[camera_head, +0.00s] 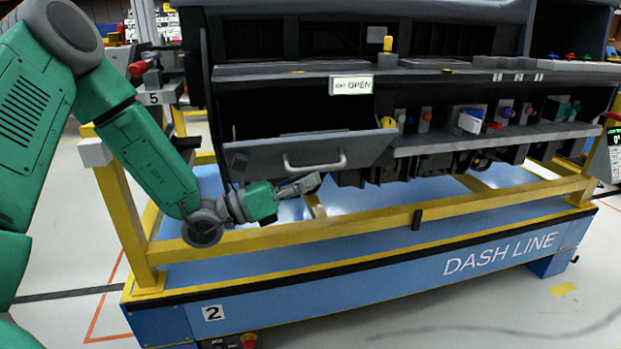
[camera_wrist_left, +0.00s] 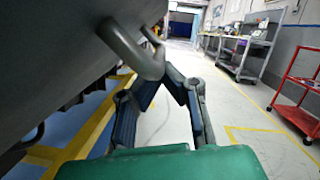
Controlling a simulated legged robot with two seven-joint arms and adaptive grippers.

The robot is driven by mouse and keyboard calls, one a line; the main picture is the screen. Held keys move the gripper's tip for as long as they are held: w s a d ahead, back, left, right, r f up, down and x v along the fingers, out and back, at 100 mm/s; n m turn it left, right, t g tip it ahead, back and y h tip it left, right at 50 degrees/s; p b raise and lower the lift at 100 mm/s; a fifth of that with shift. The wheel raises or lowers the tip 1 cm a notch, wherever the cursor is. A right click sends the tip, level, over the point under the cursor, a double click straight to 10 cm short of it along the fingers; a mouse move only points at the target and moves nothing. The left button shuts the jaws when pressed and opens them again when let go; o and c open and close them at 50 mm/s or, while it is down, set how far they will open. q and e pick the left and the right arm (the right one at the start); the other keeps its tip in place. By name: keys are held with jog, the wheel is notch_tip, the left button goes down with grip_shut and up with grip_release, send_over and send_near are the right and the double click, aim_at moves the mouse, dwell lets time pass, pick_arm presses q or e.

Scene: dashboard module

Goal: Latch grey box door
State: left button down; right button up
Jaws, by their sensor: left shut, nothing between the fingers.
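The grey box door (camera_head: 300,152) is a wide panel on the front of the dashboard module. Its top edge leans outward and a dark gap shows behind it, so it stands partly open. A pale bar handle (camera_head: 315,164) is on its front. My left gripper (camera_head: 313,182) is shut and empty, just below the handle in the head view. In the left wrist view the handle (camera_wrist_left: 133,48) curves close by the closed fingertips (camera_wrist_left: 172,75); whether they touch cannot be told. The door's face (camera_wrist_left: 50,60) fills the left side there. My right gripper is not in view.
A sign (camera_head: 351,85) reading "OPEN" hangs above the door. A yellow knob (camera_head: 388,122) sits by its upper right corner. A yellow rail (camera_head: 370,224) and blue base (camera_head: 370,285) run below. Carts, including a red one (camera_wrist_left: 298,105), stand away across open floor.

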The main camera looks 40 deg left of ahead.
aim_at(301, 151)
pick_arm(q)
jog(key=shift+w+a+r+n+t+y+p, duration=0.1)
jog(key=shift+w+a+r+n+y+p, duration=0.2)
jog(key=shift+r+n+p, duration=0.85)
jog(key=shift+w+a+r+n+t+y+p, duration=0.1)
jog(key=shift+w+a+r+n+y+p, duration=0.4)
jog(key=shift+p, duration=1.05)
jog(key=shift+w+a+r+n+t+p, duration=0.1)
jog(key=shift+a+r+n+p, duration=0.15)
jog(key=shift+r+n+p, duration=0.85)
jog(key=shift+w+a+r+n+y+p, duration=0.1)
jog(key=shift+w+a+n+y+p, duration=0.25)
jog(key=shift+n+p, duration=0.4)
jog(key=shift+w+a+r+p, duration=0.25)
jog(key=shift+a+r+p, duration=0.05)
jog(key=shift+p, duration=0.15)
